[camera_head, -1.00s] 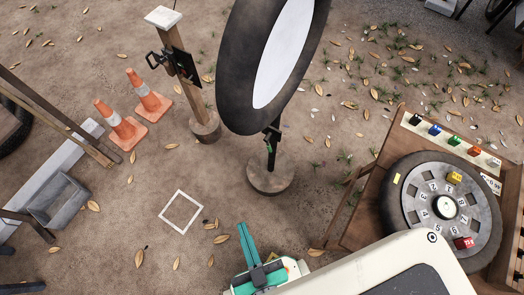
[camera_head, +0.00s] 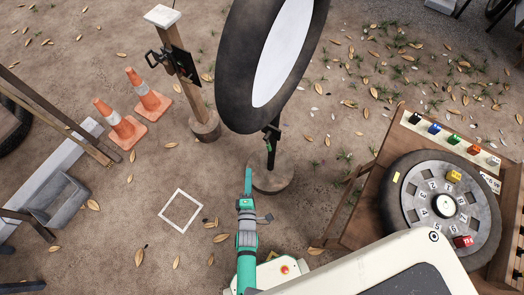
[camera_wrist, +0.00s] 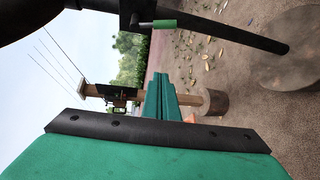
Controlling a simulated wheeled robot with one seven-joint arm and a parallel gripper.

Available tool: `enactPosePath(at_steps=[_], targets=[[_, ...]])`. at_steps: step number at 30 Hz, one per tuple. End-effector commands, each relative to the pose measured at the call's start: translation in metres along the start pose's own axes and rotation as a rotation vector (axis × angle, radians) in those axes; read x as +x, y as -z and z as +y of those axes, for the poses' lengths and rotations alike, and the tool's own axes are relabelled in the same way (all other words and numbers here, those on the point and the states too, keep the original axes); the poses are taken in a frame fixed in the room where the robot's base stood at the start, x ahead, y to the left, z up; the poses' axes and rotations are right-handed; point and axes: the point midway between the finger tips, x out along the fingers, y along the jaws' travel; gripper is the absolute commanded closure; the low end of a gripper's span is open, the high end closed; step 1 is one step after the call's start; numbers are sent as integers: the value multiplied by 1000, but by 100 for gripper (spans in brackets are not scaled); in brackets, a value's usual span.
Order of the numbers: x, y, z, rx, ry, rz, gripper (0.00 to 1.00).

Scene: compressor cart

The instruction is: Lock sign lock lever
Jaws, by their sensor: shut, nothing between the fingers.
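The sign (camera_head: 285,55) is a big black tyre-like ring with a white face on a dark pole with a round base (camera_head: 272,185). Its lock lever (camera_head: 271,135) is a small black clamp part on the pole under the ring, with a green piece. In the wrist view the lever's green grip (camera_wrist: 164,24) sticks out sideways from a black bracket, near the top of the picture. My teal gripper (camera_head: 248,172) is shut and empty, in front of the pole and below the lever in the head view. Its fingers (camera_wrist: 160,98) are apart from the green grip in the wrist view.
A wooden post (camera_head: 186,80) with a black panel and clamp stands left of the sign, beside two orange cones (camera_head: 121,124). A wooden cart (camera_head: 352,228) with a numbered wheel (camera_head: 480,215) stands at right. A white square outline (camera_head: 163,214) lies on open ground.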

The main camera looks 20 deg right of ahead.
Motion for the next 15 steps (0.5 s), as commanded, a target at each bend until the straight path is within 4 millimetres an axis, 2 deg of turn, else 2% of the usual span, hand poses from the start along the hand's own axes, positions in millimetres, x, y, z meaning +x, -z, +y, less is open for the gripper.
enactPosePath(at_steps=[1, 5, 15], targets=[[14, -7, -3, -52, -3, -15, 100], [31, -18, -8, -144, -3, -36, 100], [34, -14, -9, -173, -4, -28, 100]])
